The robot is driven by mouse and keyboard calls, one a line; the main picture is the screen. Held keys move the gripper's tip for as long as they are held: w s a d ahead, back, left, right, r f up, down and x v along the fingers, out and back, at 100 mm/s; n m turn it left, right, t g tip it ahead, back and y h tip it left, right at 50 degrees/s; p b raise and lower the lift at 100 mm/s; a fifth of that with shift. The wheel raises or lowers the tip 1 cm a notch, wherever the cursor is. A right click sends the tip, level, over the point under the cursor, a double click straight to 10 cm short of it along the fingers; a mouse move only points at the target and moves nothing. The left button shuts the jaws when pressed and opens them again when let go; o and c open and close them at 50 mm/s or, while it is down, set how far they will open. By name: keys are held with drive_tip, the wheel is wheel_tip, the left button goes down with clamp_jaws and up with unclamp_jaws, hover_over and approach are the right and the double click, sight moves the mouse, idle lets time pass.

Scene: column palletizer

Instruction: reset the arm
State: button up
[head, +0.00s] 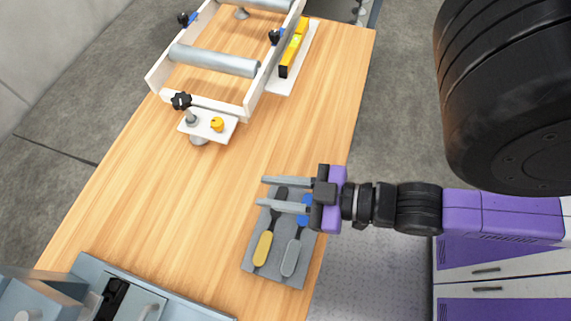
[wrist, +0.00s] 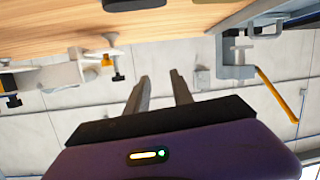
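My gripper (head: 265,191) reaches in from the right in the head view, with its two long grey fingers spread apart and pointing left. Nothing is seen between them. It is over a grey tray (head: 258,253) near the table's right edge; its height above the tray is hard to tell. In the wrist view my gripper (wrist: 160,85) also shows its fingers apart and empty, with a wall beyond.
The tray holds a yellow-handled tool (head: 263,248) and a grey-handled tool (head: 291,257). A white roller frame (head: 205,103) stands on the wooden table (head: 150,190) at the back. Grey-blue equipment (head: 170,304) is at the front left. The table's middle is clear.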

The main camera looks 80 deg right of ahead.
drive_tip(key=shift+s+a+r+m+y, duration=0.15)
drive_tip(key=shift+s+a+r+m, duration=0.15)
drive_tip(key=shift+s+a, duration=0.3)
drive_tip(key=shift+s+a+r+m+y, duration=0.15)
drive_tip(key=shift+s+a+r+m, duration=0.15)
drive_tip(key=shift+s, duration=0.35)
drive_tip(key=shift+o, duration=0.2)
drive_tip(key=shift+f, duration=0.1)
idle(1.2)
